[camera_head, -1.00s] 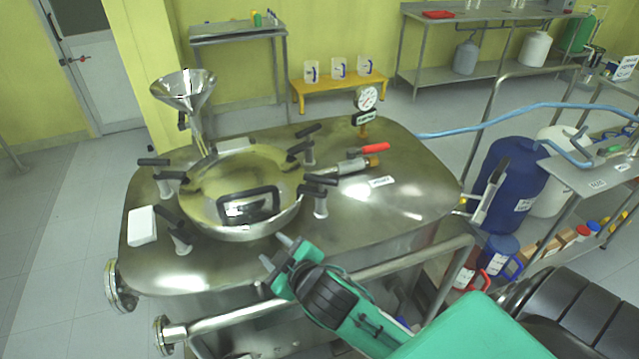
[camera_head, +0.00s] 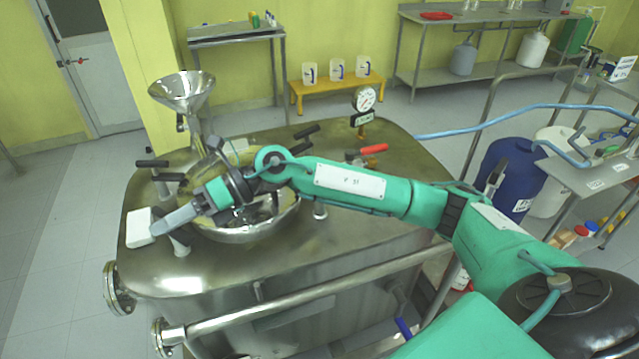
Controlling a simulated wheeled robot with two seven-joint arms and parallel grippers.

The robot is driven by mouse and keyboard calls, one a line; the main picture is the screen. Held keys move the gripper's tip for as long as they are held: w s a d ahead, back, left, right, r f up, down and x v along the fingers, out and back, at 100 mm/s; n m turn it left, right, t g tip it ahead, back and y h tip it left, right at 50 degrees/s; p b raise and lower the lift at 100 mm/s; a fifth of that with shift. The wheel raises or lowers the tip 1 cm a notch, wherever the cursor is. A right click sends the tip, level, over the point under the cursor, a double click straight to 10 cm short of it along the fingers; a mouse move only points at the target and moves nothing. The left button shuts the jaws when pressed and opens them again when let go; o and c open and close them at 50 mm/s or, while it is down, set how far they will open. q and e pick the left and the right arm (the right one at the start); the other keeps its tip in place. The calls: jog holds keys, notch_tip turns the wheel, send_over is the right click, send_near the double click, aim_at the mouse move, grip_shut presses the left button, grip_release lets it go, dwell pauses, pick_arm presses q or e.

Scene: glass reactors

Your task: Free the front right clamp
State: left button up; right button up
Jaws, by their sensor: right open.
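The steel reactor (camera_head: 350,245) has a round lid (camera_head: 240,236) ringed by clamps with black handles. The front right clamp (camera_head: 320,211) shows only its metal foot below my right forearm. Its handle is hidden behind the arm. My right arm reaches across the lid to the left. My right gripper (camera_head: 158,230) is open, its fingers beside the front left clamp (camera_head: 180,244) and near a white block (camera_head: 139,228). I cannot tell whether it touches them. The back left clamp (camera_head: 161,180) and back right clamp (camera_head: 306,138) are partly visible. My left gripper is not in view.
A metal funnel (camera_head: 184,92) stands behind the lid. A pressure gauge (camera_head: 364,100) and a red valve handle (camera_head: 373,149) stand on the right of the reactor top. A rail (camera_head: 300,298) runs along the front. The front strip of the top is clear.

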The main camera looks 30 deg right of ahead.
jog(key=w+d+f+n+h, duration=0.1)
jog(key=w+d+f+h, duration=0.1)
jog(key=d+h, duration=0.4)
jog(key=w+d+f+n+h, duration=0.1)
jog(key=w+d+n+h, duration=0.15)
jog(key=d, duration=0.55)
jog(key=w+d+r+m+h, duration=0.15)
jog(key=d+h, duration=0.25)
jog(key=d, duration=0.6)
jog(key=d+r+m+h, duration=0.1)
jog(key=d+r+h, duration=0.25)
jog(key=d, duration=0.55)
notch_tip(320, 180, down, 14)
jog(key=shift+f+p, duration=0.15)
jog(key=shift+p, duration=0.85)
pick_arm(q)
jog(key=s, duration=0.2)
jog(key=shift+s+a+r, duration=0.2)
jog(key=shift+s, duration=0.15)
pick_arm(e)
jog(key=c, duration=0.8)
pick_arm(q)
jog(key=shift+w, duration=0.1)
pick_arm(e)
jog(key=shift+o, duration=0.2)
jog(key=shift+w, duration=0.1)
